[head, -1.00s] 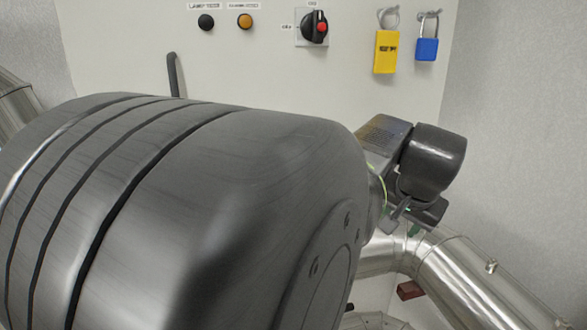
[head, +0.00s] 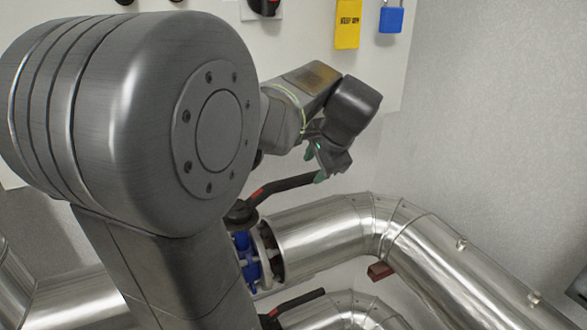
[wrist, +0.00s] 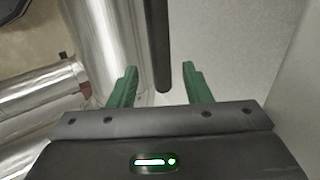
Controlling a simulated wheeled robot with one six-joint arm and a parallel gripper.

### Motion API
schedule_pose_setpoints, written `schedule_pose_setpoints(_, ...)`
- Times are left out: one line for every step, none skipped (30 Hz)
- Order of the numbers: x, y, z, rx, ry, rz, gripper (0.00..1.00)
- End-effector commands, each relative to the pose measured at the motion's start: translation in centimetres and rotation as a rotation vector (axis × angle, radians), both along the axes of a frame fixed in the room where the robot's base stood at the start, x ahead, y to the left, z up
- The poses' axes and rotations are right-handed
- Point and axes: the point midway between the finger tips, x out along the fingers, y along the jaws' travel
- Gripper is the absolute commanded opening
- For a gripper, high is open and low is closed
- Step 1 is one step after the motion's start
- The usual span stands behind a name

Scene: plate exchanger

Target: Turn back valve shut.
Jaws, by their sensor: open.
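The back valve has a black lever handle (head: 287,186) with a red mark near its hub. The lever sticks out to the right, roughly along the silver pipe, above a blue valve body (head: 246,262) partly hidden by my arm. My gripper (head: 321,168) is at the lever's free end in the head view. In the wrist view my gripper (wrist: 159,80) is open, with a green finger on each side. The end of the lever (wrist: 158,50) shows in the gap between the fingers, apparently touching neither. I cannot tell its depth between them.
A second black lever (head: 292,303) with a red mark is below, in front. Silver pipes (head: 440,255) bend to the lower right. Free room lies right of my gripper.

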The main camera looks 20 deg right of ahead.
Motion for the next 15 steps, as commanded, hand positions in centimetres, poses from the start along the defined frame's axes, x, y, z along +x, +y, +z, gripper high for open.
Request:
schedule_pose_setpoints(0.6,0.1,-0.9,0.003,0.003,0.002,0.44)
schedule_pose_setpoints(0.9,0.1,-1.3,0.003,0.004,0.002,0.44)
schedule_pose_setpoints(1.3,0.1,-1.9,0.002,0.002,0.002,0.44)
schedule_pose_setpoints(1.5,0.2,-2.3,0.002,0.003,0.003,0.44)
schedule_pose_setpoints(1.8,0.2,-2.7,0.002,0.003,0.003,0.44)
schedule_pose_setpoints(2.0,0.2,-3.1,0.002,0.003,0.003,0.44)
schedule_pose_setpoints(2.2,0.2,-3.3,0.001,0.003,0.002,0.44)
schedule_pose_setpoints(2.4,0.2,-3.6,0.0,0.002,0.001,0.44)
schedule_pose_setpoints(2.5,0.2,-3.8,0.0,0.001,0.001,0.44)
schedule_pose_setpoints(2.6,0.2,-4.0,0.0,0.002,0.001,0.44)
schedule_pose_setpoints(2.7,0.2,-4.1,0.0,0.002,0.001,0.44)
schedule_pose_setpoints(2.8,0.2,-4.2,-0.001,0.001,0.001,0.44)
schedule_pose_setpoints(2.9,0.2,-4.3,-0.001,0.001,0.001,0.44)
schedule_pose_setpoints(2.9,0.2,-4.3,-0.001,0.0,0.0,0.44)
schedule_pose_setpoints(2.9,0.2,-4.4,-0.001,0.0,0.0,0.44)
